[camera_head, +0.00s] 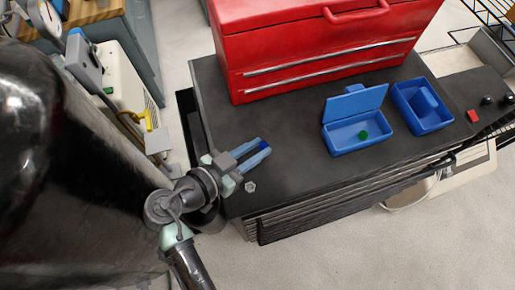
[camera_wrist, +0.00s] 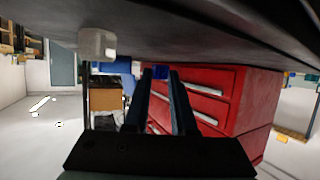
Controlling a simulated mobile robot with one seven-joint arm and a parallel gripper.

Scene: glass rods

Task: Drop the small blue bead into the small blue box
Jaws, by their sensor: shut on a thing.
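My gripper (camera_head: 260,152) is over the left part of the dark worktop (camera_head: 300,185), its fingers pointing right. It is shut on a small dark blue bead (camera_head: 265,146) at the fingertips. The bead also shows between the fingertips in the wrist view (camera_wrist: 160,72). Two blue boxes stand apart from the gripper, to its right. The nearer blue box (camera_head: 352,148) has its lid (camera_head: 356,103) raised and a green bead (camera_head: 363,135) inside. The other blue box (camera_head: 427,127) stands to its right, with a blue piece in its opening. I cannot tell which one the task means.
A big red toolbox (camera_head: 310,50) stands behind the boxes. A small pale nut (camera_head: 250,187) lies near the worktop's front left edge, close to my gripper. A red piece (camera_head: 473,116) and dark knobs are at the right. The worktop between gripper and boxes is clear.

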